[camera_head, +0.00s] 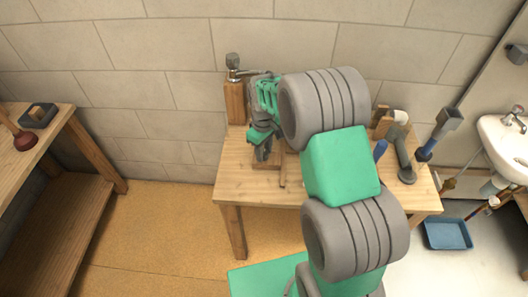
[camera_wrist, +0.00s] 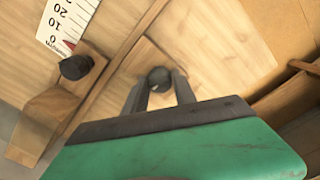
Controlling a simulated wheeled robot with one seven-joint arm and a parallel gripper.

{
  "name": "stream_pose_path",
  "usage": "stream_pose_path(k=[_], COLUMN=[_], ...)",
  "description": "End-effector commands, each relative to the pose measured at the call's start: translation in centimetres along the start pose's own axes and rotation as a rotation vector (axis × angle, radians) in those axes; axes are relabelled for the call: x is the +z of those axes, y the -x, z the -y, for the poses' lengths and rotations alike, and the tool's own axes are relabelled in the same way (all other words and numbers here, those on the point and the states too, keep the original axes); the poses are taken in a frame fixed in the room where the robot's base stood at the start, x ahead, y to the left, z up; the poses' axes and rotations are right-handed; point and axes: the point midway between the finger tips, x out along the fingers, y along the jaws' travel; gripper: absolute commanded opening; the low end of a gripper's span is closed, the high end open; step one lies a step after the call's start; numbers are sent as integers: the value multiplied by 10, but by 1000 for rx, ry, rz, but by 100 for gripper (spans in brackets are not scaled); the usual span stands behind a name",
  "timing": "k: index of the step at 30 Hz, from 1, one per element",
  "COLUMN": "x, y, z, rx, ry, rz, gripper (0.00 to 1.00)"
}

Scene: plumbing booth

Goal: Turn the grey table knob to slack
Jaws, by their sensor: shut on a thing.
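The grey knob (camera_wrist: 158,76) shows in the wrist view as a small dark grey ball over a wooden board. My gripper (camera_wrist: 161,84) has one finger on each side of it and is shut on it; the fingers and the green palm hide its lower part. In the head view my gripper (camera_head: 263,152) points down at the left part of the wooden table (camera_head: 240,185), and the knob is hidden there. A paper scale (camera_wrist: 68,20) with numbers and a red mark near 0 lies at the upper left of the wrist view.
A dark round peg (camera_wrist: 75,68) sits on a wooden block (camera_wrist: 45,115) left of my gripper. A tap (camera_head: 234,68) stands on a post behind the table. Grey pipe pieces (camera_head: 404,160) stand at the table's right. A blue tray (camera_head: 448,233) lies on the floor.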

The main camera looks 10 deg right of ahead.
Motion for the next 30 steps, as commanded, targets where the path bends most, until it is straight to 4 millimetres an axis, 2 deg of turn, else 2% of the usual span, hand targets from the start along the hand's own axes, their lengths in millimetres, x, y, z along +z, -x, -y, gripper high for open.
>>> stream_pose_path(k=[9,25,26,30], x=[0,0,0,0], y=[0,0,0,0], z=[0,0,0,0], rx=[0,-1,-1,0], ry=[130,157,157,156], rz=[-2,-2,-2,-2], gripper=[0,0,33,44])
